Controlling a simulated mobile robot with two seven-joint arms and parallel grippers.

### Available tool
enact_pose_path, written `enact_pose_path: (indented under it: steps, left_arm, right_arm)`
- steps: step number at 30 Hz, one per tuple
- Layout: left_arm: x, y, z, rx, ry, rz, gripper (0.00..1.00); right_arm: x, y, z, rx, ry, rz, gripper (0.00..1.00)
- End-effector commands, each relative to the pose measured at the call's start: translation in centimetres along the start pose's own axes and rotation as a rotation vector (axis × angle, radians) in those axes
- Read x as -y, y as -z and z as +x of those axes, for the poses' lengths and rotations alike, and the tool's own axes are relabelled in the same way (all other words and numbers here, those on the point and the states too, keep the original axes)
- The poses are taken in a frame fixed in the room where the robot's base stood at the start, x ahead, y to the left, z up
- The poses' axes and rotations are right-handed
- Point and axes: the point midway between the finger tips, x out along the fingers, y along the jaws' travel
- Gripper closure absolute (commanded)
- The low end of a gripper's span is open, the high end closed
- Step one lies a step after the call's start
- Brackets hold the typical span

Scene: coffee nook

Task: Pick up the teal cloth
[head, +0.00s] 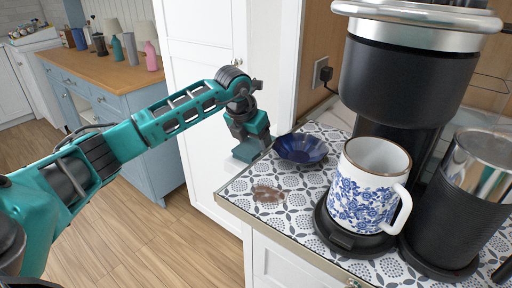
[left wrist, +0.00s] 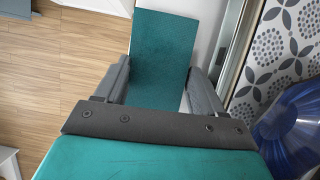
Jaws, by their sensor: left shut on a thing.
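The teal cloth (left wrist: 163,55) is between the two grey fingers of my left gripper (left wrist: 158,88) in the left wrist view, as a flat panel reaching past the fingertips. In the head view my left gripper (head: 257,141) is at the counter's left edge, with the cloth (head: 245,153) at its fingertips. The gripper is shut on the cloth and hides part of it. The cloth appears to be just off the counter's side, over the floor. My right gripper is in neither view.
A dark blue bowl (head: 301,149) stands on the patterned counter (head: 236,190) close to the gripper. A brown spill (head: 268,193) lies in front of it. A blue-flowered mug (head: 368,190) sits on the coffee machine (head: 410,85), with a black canister (head: 460,205) to its right.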

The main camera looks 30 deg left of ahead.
Motion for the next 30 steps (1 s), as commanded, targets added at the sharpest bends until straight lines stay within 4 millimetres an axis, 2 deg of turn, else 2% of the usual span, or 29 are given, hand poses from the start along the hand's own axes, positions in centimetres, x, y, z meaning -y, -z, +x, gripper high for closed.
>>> enact_pose_path:
  steps: [1,6,14,19,23,30]
  left_arm:
    - [0.0,0.0,0.0,0.0,0.0,0.0,0.45]
    - [0.0,0.0,0.0,0.001,0.0,0.0,0.61]
    - [0.0,-0.1,-0.1,0.001,0.0,0.0,0.61]
    - [0.0,-0.6,-1.2,0.004,0.001,0.0,0.61]
    - [0.0,-1.4,-3.0,0.006,0.0,0.0,0.61]
    - [0.0,-4.0,-9.2,0.009,0.001,0.0,0.61]
  right_arm:
    - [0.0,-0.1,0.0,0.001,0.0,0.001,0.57]
    - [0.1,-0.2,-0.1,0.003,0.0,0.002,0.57]
    - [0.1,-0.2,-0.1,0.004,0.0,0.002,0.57]
    - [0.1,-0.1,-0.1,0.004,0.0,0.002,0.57]
    - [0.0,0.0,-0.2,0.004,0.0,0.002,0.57]
    - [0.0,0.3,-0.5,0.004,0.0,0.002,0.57]
